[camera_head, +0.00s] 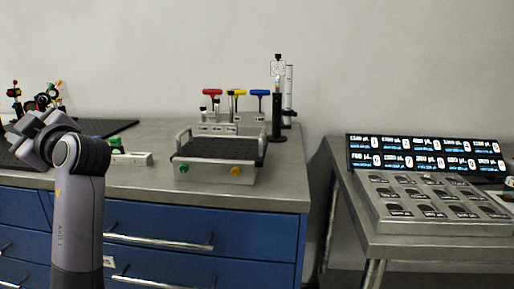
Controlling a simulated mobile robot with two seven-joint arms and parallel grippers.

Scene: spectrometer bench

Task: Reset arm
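My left arm rises from the lower left edge, and its grey end with my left gripper (36,132) is in front of the left bench. The gripper is seen at an angle that hides its fingertips, so I cannot tell if it is open or shut. No held object shows. My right gripper and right arm are not in view.
A steel bench (265,189) with blue drawers (155,230) carries a black-topped tray device (216,150), coloured T-handle tools (236,93), a stand (278,115) and a small green-topped block (130,158). A lit display (425,153) and sample rack (425,200) occupy the right table.

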